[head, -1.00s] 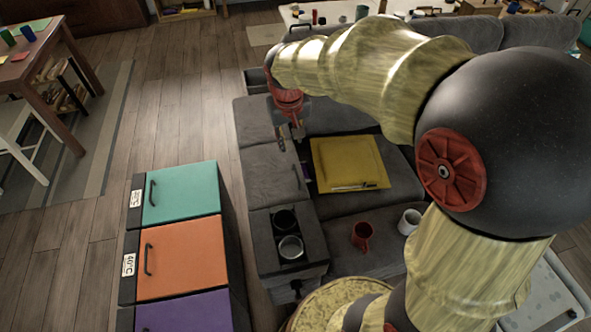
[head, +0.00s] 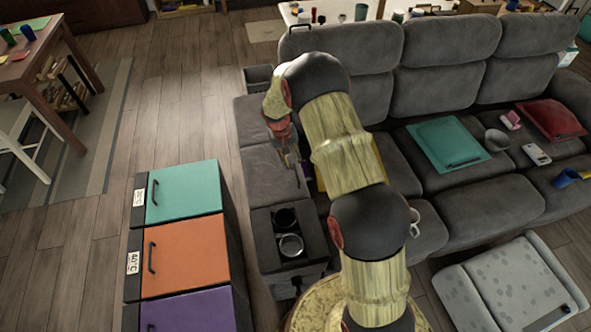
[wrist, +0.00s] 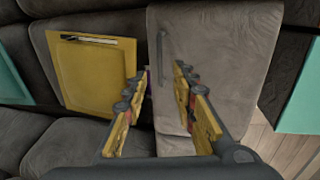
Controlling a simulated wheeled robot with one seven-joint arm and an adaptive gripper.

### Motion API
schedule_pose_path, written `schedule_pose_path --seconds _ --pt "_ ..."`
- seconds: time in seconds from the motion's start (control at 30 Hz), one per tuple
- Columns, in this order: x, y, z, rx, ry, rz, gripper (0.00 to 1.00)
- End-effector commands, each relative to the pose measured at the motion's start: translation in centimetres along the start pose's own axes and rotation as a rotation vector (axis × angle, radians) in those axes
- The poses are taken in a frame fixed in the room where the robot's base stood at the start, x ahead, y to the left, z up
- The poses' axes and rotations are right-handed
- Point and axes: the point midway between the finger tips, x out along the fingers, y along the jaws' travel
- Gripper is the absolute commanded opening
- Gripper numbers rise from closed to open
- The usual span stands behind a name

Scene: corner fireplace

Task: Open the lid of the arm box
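The arm box is the left armrest of the grey sofa. Its closed grey lid (head: 258,163) has a thin bar handle (head: 299,177) along its right edge. In the wrist view the lid (wrist: 225,50) lies flat, with the handle (wrist: 162,55) on its left side. My gripper (head: 290,163) is above the lid, close to the handle. In the wrist view my gripper (wrist: 158,83) has its two fingers apart with nothing between them. The lower end of the handle is near the fingertips; I cannot tell whether they touch.
Two cup holders (head: 289,246) sit in the armrest's front. A yellow folder (wrist: 95,75) with a pen lies on the seat beside the lid. A white mug (head: 414,222) is partly hidden by my arm. Cabinets with teal (head: 183,192) and orange doors stand left, across bare floor.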

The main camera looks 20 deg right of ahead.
Motion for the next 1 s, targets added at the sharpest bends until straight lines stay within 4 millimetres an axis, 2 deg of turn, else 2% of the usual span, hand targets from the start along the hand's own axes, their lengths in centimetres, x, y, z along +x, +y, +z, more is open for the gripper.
schedule_pose_path --seconds 0.17,0.5,0.6,0.87,1.0 --pt "1.6 0.0 0.1 0.000 -0.002 0.001 0.27" --pt "6.5 0.0 0.1 0.000 -0.002 0.000 0.27" --pt "7.4 0.0 0.0 0.000 -0.001 0.000 0.27" --pt "7.6 0.0 0.0 0.000 0.000 0.000 0.27" --pt "7.6 0.0 0.0 0.000 0.000 0.000 0.21"
